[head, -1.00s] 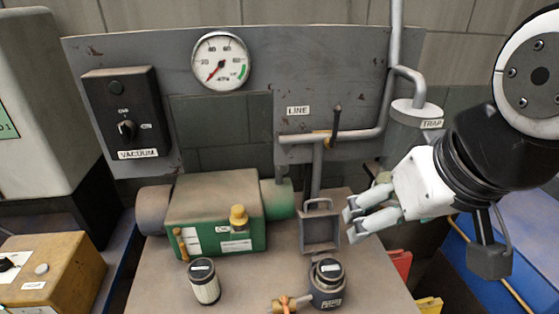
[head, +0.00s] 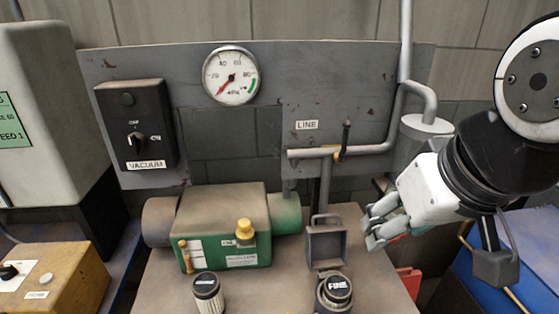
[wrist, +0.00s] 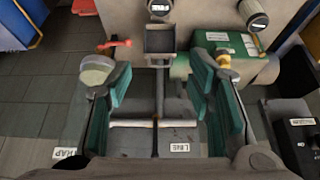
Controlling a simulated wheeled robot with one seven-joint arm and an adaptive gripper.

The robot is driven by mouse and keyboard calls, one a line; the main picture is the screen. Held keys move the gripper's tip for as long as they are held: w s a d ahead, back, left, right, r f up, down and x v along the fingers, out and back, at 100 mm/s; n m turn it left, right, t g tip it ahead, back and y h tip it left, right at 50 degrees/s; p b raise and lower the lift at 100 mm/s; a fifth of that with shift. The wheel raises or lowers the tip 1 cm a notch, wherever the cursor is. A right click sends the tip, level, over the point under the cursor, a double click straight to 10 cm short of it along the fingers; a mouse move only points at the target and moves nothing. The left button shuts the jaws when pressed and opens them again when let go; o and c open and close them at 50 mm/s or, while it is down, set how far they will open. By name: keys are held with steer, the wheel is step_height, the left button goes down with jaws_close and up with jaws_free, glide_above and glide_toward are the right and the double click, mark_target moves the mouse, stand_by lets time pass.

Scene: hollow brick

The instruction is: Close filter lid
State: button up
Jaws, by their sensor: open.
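A grey square hollow piece with a loop handle on top, which looks like the filter lid (head: 326,246), stands upright on the bench. It also shows in the wrist view as a grey open square (wrist: 160,39). A round black-capped unit (head: 335,293) sits just in front of it, its lower part cut off by the frame. My gripper (head: 369,226) is open and empty, to the right of the lid and apart from it. In the wrist view the green-padded fingers (wrist: 160,68) are spread wide, with the lid beyond and between their tips.
A loose black-topped filter cartridge (head: 208,293) and the green pump (head: 225,230) stand left of the lid. The line pipe (head: 365,148) runs behind it and the trap (head: 426,127) is at right. A red object (head: 409,280) sits beyond the bench's right side.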

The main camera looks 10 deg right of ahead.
steer(key=w+b, duration=0.1)
steer(key=w, duration=0.1)
steer(key=w+f+b, duration=0.1)
steer(key=w, duration=0.2)
steer(key=w+b, duration=0.1)
steer(key=w, duration=0.2)
steer(key=shift+w+a+f, duration=0.15)
steer(key=shift+a+f, duration=0.05)
jaws_close()
steer(key=w+a+f+b, duration=0.15)
steer(key=w+b, duration=0.25)
steer(key=w, duration=0.8)
steer(key=b+x, duration=0.2)
steer(key=x, duration=1.7)
steer(key=shift+d+f, duration=0.25)
steer(key=shift+f, duration=0.15)
